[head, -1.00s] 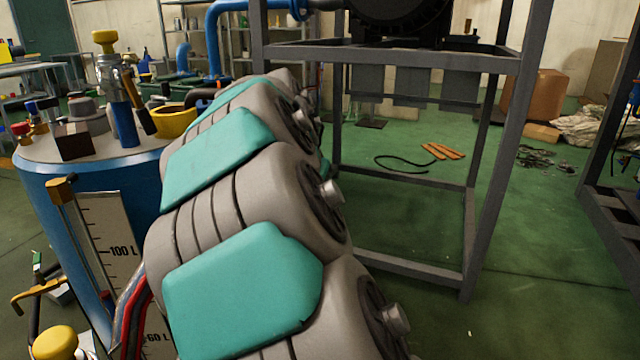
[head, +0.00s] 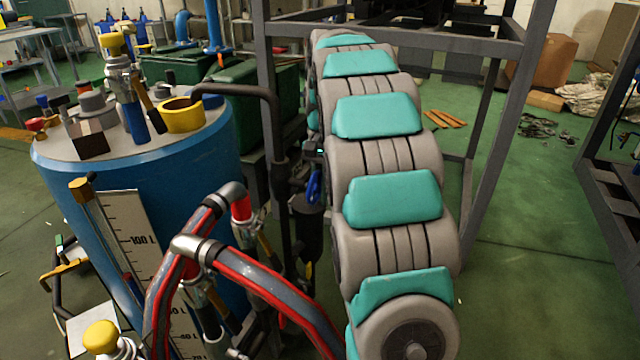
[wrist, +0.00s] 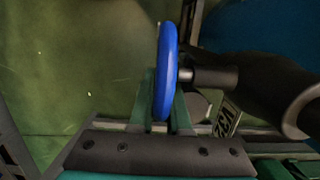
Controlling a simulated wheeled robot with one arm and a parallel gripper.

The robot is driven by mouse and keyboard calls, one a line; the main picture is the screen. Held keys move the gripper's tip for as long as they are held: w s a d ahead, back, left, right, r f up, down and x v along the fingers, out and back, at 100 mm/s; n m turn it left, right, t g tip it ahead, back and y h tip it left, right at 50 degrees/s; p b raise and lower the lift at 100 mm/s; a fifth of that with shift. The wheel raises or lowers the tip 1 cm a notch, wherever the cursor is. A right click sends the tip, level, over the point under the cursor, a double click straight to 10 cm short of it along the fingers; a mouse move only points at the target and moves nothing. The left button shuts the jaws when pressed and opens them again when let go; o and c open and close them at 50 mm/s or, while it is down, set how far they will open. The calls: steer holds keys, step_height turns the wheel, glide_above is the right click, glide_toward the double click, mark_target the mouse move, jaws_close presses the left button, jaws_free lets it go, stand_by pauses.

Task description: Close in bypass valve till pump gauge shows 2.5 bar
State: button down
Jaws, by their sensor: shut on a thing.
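A blue handwheel (wrist: 166,72) stands edge-on in the wrist view, on a short metal stem joined to a dark pipe body (wrist: 265,85). My gripper (wrist: 162,88) has its two teal fingers on either side of the wheel's rim and is shut on it. A tag (wrist: 226,118) with partly readable lettering hangs beside the stem. In the head view a small blue part (head: 314,186), likely the same wheel, shows beside dark piping, left of my arm. My arm hides most of the gripper there. I cannot make out a pump gauge face in either view.
Red-and-grey hoses (head: 255,265) loop in front. A dark metal frame (head: 485,140) stands behind my arm.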

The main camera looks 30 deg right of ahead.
steer(key=shift+f+y, duration=0.1)
steer(key=shift+y, duration=0.2)
stand_by(0.4)
steer(key=c, duration=0.9)
jaws_free()
steer(key=shift+p+v, duration=0.6)
steer(key=shift+v, duration=3.35)
steer(key=shift+a, duration=0.1)
